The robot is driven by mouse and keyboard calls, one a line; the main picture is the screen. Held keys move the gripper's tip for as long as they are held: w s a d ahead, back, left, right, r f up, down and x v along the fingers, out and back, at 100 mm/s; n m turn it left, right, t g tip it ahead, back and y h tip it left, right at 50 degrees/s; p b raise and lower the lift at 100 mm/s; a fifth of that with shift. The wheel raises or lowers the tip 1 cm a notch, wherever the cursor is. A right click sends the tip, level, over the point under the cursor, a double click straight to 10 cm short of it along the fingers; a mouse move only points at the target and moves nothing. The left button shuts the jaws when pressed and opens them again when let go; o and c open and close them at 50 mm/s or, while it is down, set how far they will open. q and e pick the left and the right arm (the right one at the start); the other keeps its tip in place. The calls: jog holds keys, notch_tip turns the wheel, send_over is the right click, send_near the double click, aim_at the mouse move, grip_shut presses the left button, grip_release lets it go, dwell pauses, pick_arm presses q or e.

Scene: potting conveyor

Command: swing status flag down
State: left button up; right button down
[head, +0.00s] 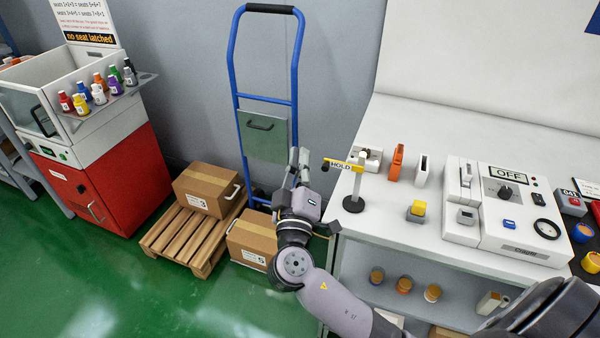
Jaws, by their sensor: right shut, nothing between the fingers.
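The status flag (345,165) is a yellow arm with a white label reading HOLD. It sticks out roughly level to the left from a grey post on a round black base (353,204), at the left end of the white bench. A dark knob (325,165) sits at the flag's outer end. My right gripper (299,158) is shut and empty, fingers pointing up, just left of the flag's tip beyond the bench edge. A gap shows between the fingers and the knob in the picture. My left gripper is out of view.
The white bench (390,226) carries a control box (527,225) with an OFF display, an orange piece (395,162) and a yellow-topped block (417,210). A blue hand truck (236,70), cardboard boxes (207,190) and a pallet (160,240) stand left of my gripper.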

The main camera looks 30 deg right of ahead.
jog(key=shift+s+d+f+p, duration=0.15)
jog(key=shift+d+f+p, duration=0.1)
jog(key=shift+d+f, duration=0.45)
jog(key=shift+s+d+f+p, duration=0.1)
jog(key=shift+d+f+p, duration=0.15)
jog(key=shift+d+f, duration=0.45)
jog(key=shift+w+d+r, duration=0.1)
jog(key=shift+d+r, duration=0.05)
